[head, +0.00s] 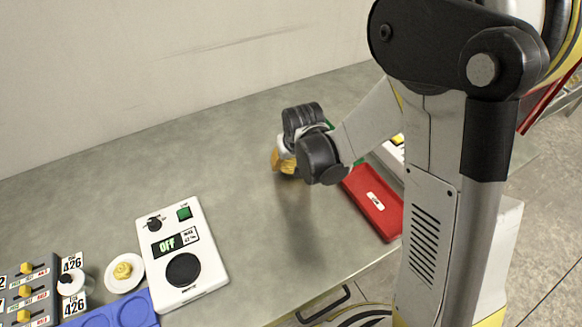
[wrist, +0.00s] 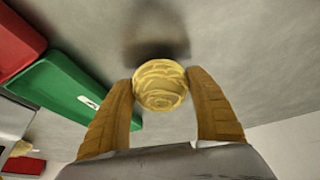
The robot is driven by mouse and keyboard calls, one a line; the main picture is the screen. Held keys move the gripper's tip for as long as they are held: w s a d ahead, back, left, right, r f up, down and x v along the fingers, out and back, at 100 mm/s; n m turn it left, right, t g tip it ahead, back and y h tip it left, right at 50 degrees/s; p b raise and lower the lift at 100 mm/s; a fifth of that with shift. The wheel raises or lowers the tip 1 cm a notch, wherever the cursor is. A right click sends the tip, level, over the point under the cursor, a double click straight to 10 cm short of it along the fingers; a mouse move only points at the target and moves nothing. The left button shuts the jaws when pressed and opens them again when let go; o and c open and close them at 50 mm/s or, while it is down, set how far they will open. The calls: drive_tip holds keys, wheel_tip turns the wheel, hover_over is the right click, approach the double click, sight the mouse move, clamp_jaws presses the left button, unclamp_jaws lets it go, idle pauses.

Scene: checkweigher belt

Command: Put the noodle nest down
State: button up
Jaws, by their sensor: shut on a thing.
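The noodle nest (wrist: 160,86) is a round, yellow coil held between the two tan fingers of my gripper (wrist: 162,95) in the wrist view. My gripper is shut on it and holds it over the grey metal counter (wrist: 225,50), with a dark shadow on the surface beyond it. In the head view my gripper (head: 283,162) is over the middle of the counter, left of the red tray. The nest is hard to make out there among the fingers. Another small yellow nest-like piece (head: 123,270) sits on a white dish (head: 124,286) at the lower left.
A white control box (head: 205,262) reading OFF stands at the front left. A blue tray (head: 140,308) and a switch panel (head: 38,290) are beside it. A red tray (head: 383,222) is right of my gripper; a green tray (wrist: 60,83) is near it. The counter's back left is clear.

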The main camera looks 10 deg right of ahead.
drive_tip(key=shift+f, duration=0.5)
drive_tip(key=shift+f, duration=0.2)
drive_tip(key=o, duration=1.4)
drive_tip(key=shift+c, duration=0.2)
drive_tip(key=shift+r, duration=0.15)
